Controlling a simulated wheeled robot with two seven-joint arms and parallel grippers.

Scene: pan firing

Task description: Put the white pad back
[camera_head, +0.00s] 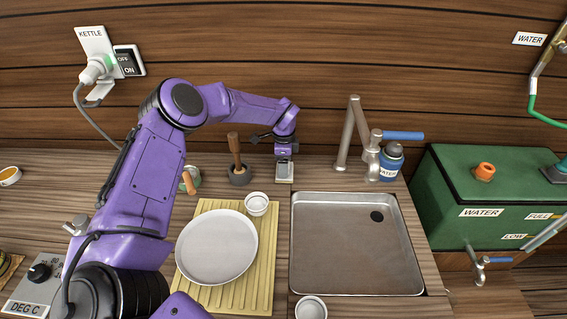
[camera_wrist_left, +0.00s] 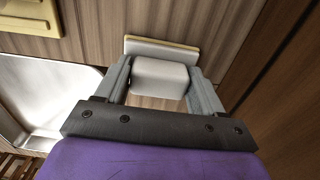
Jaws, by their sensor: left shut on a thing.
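The white pad (camera_wrist_left: 160,78) is a pale block between the two fingers of my left gripper (camera_wrist_left: 160,92) in the left wrist view. A flat white piece with a cream edge (camera_wrist_left: 162,44) shows just beyond it; I cannot tell whether the two are joined. In the head view my left gripper (camera_head: 284,168) points down over the counter, behind the sink's left back corner, and is shut on the pad. The pad is mostly hidden there, and its contact with the counter is unclear. My right gripper is out of view.
A metal sink (camera_head: 350,270) lies in front, with a faucet (camera_head: 350,135) and a blue water bottle (camera_head: 390,163) to the right. A white plate (camera_head: 216,247) and small cup (camera_head: 257,204) sit on a ribbed board (camera_head: 262,285).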

